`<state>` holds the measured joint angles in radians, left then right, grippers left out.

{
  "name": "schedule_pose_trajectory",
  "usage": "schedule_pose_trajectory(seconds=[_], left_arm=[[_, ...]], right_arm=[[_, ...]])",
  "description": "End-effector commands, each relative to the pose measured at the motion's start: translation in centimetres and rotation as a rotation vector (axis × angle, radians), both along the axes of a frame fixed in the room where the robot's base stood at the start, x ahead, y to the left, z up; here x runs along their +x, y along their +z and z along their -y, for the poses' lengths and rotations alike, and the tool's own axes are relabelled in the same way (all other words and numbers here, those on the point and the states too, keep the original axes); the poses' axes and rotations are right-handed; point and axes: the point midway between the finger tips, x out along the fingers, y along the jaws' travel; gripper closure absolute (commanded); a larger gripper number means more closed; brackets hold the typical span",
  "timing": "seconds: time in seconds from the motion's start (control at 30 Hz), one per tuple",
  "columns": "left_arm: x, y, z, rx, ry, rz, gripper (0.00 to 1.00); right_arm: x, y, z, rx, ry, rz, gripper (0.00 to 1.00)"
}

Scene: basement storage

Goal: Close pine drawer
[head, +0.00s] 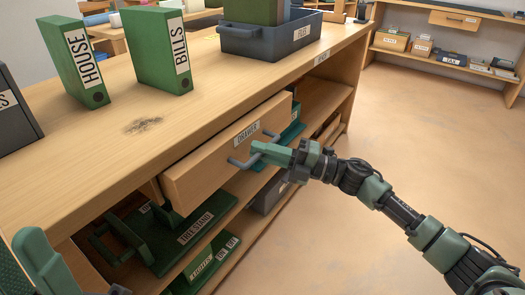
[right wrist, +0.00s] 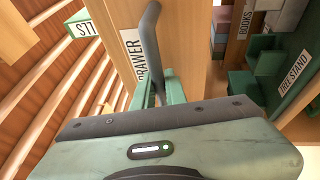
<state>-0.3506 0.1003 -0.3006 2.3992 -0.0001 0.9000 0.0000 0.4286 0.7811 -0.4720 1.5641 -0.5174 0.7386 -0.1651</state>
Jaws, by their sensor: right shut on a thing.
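The pine drawer (head: 210,165) sticks out from the front of the wooden bench, partly open, with a "DRAWER" label on its face. Its grey-blue bar handle (head: 240,163) is on the front face. My right gripper (head: 262,152) is shut on the handle, its green fingers around the bar. In the right wrist view, the handle (right wrist: 148,30) runs down to between the fingers, in front of the labelled drawer front (right wrist: 115,30). Part of my left gripper (head: 45,262) shows at the lower left, away from the drawer; its fingertips cannot be made out clearly.
Below the drawer, shelves hold a green tree stand (head: 190,235) and other boxes. The floor (head: 420,130) to the right is clear.

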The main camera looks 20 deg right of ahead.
Motion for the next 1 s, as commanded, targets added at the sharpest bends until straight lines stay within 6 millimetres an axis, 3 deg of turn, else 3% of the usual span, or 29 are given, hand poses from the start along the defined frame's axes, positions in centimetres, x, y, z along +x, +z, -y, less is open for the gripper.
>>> schedule_pose_trajectory(seconds=[0.87,1.0], left_arm=[[0.0,0.0,0.0,0.0,0.001,0.0,0.64],[0.0,0.0,0.0,0.0,0.001,0.001,0.64]], right_arm=[[0.1,-0.1,0.0,-0.001,0.0,-0.002,1.0],[1.5,0.0,-1.1,0.002,-0.002,0.001,1.0]])
